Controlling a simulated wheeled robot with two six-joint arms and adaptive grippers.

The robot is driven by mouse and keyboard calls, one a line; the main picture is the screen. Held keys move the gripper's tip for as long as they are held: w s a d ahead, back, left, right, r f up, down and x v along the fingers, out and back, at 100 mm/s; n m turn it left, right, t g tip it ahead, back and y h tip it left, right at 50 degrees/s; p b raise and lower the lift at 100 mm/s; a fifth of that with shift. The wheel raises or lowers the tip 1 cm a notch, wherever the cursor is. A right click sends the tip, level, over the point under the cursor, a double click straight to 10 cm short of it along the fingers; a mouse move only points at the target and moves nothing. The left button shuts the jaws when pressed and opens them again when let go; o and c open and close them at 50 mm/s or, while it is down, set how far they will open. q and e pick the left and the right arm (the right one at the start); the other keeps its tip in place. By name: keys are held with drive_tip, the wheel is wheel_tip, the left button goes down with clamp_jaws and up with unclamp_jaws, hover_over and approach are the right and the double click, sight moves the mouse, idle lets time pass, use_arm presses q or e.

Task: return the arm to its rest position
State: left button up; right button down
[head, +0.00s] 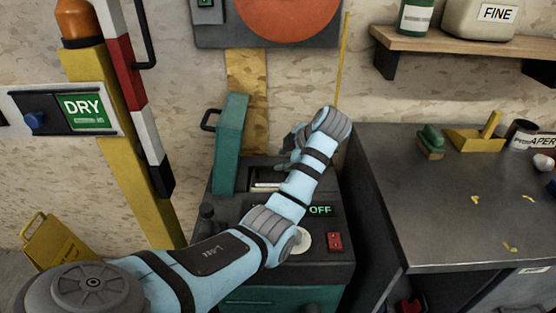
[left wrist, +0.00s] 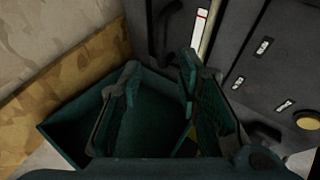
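My left arm reaches in from the lower left in the head view and bends across the front of a dark machine (head: 325,275). My left gripper (head: 287,152) is beyond the wrist, above the machine top and right of the raised green lid (head: 232,140); the forearm and wrist partly hide it. In the left wrist view the two fingers of the left gripper (left wrist: 160,75) stand apart, with no object seen held between them. A teal surface shows behind and between them. My right gripper is in neither view.
The machine has a lit OFF display (head: 320,210) and a red switch (head: 335,242). A grey workbench (head: 455,210) stands to the right with a brush (head: 431,143). A yellow post (head: 130,150) with a DRY sign (head: 85,112) and a wall shelf (head: 450,42) stand nearby.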

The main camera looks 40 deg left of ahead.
use_arm(q)
drive_tip(key=v, duration=0.3)
drive_tip(key=shift+s+d+r, duration=0.1)
drive_tip(key=shift+d+r, duration=0.15)
drive_tip(key=shift+r, duration=0.05)
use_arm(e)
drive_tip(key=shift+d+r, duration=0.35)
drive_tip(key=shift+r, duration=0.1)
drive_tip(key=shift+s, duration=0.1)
use_arm(q)
drive_tip(key=shift+r+p, duration=0.1)
drive_tip(key=shift+p, duration=0.2)
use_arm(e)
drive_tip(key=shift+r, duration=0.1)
